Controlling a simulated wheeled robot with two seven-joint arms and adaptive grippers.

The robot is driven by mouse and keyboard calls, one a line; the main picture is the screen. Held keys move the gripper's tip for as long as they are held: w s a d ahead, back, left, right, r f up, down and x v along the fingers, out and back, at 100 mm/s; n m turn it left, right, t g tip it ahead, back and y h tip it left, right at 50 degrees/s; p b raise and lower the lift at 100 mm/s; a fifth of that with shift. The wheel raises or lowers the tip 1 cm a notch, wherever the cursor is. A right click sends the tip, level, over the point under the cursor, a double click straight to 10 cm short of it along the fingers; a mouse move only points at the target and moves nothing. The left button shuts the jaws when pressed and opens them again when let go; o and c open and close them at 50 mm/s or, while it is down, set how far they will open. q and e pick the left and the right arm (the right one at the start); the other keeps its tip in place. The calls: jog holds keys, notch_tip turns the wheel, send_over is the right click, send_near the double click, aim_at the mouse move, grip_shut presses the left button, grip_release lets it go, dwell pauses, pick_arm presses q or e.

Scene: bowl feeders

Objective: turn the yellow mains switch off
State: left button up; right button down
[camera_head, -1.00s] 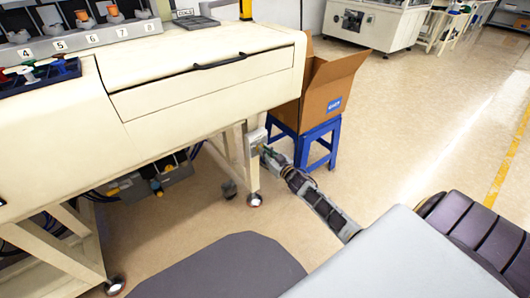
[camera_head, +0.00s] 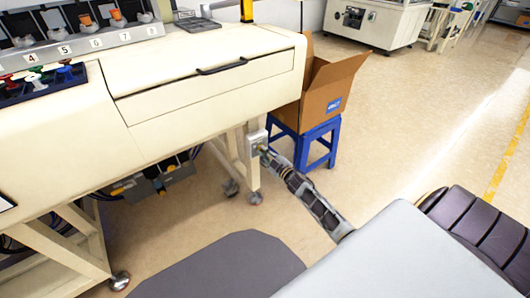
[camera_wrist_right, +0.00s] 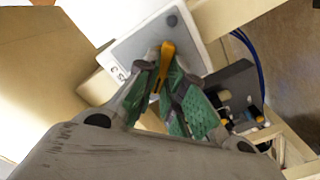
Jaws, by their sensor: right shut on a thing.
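The yellow mains switch (camera_wrist_right: 168,55) shows in the right wrist view as a yellow handle on a light grey box (camera_wrist_right: 132,48). In the head view this box (camera_head: 256,140) is fixed at the table leg, under the drawer's right end. My right gripper (camera_wrist_right: 170,75) is shut on the yellow handle, its green-padded fingers on either side of it. In the head view the right gripper (camera_head: 265,151) is small and at the box; the handle is mostly hidden there. My left gripper is not in view.
A cardboard box (camera_head: 322,95) stands on a blue stool (camera_head: 318,143) just right of the switch. The cream workbench (camera_head: 215,105) overhangs the switch. A dark bin (camera_head: 150,185) hangs under the bench. Open floor (camera_head: 400,130) lies to the right.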

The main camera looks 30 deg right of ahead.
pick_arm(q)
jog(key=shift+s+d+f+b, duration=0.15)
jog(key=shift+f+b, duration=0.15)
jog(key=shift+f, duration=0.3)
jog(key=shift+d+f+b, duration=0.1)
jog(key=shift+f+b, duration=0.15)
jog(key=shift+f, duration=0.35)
pick_arm(e)
jog(key=n, duration=0.9)
jog(key=shift+a+f+n, duration=0.15)
jog(key=shift+f+n, duration=0.15)
jog(key=shift+n, duration=0.1)
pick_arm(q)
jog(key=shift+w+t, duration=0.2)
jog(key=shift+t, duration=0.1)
pick_arm(e)
jog(key=c, duration=1.5)
grip_release()
jog(key=shift+s, duration=0.15)
jog(key=shift+s+d, duration=0.15)
jog(key=shift+s, duration=1.8)
jog(key=shift+s+d, duration=0.2)
jog(key=shift+s, duration=1.75)
jog(key=shift+s+d, duration=0.15)
jog(key=shift+s, duration=1.8)
